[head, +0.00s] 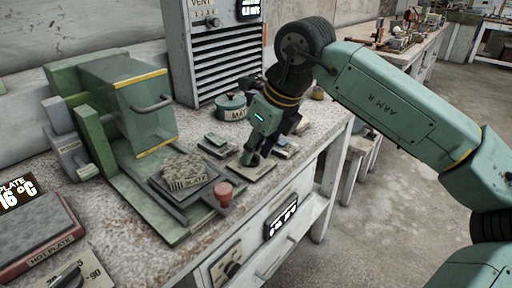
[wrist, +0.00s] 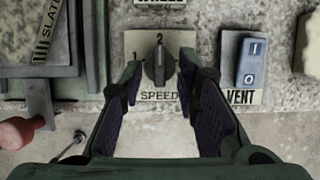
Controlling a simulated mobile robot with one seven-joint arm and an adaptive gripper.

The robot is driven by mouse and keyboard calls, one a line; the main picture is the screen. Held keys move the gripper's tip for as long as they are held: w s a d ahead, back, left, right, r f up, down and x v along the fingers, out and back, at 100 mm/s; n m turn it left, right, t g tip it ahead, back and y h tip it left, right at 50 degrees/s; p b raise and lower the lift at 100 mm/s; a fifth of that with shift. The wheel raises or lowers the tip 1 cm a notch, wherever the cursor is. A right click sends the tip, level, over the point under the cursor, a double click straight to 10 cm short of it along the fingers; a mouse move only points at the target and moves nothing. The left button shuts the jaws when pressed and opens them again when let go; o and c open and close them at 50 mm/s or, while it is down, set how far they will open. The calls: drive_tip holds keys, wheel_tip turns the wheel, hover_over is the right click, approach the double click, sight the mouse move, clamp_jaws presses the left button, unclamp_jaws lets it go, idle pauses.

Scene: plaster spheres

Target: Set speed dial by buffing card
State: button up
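The speed dial (wrist: 159,68) is a dark knob on a pale plate (wrist: 136,40) marked SPEED. The marks 1 and 2 show; its pointer looks turned straight up at 2. My gripper (wrist: 160,82) is open, its two dark fingers left and right of the dial with gaps between them and the knob. In the head view my gripper (head: 250,160) points down over the pale plate (head: 264,172) near the bench's front edge; the knob is hidden there. I cannot make out a buffing card with readable text.
A blue VENT switch (wrist: 251,62) sits close right of the dial. A SLATE piece (wrist: 50,30) and a red knob (wrist: 15,132) lie left. A green machine (head: 140,105) stands left on the bench; a green round tin (head: 231,106) stands behind my gripper.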

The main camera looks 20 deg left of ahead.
drive_tip(key=shift+r, duration=0.1)
drive_tip(key=v, duration=1.1)
drive_tip(key=shift+d+r, duration=0.2)
drive_tip(key=shift+r, duration=0.15)
drive_tip(key=shift+s, duration=0.1)
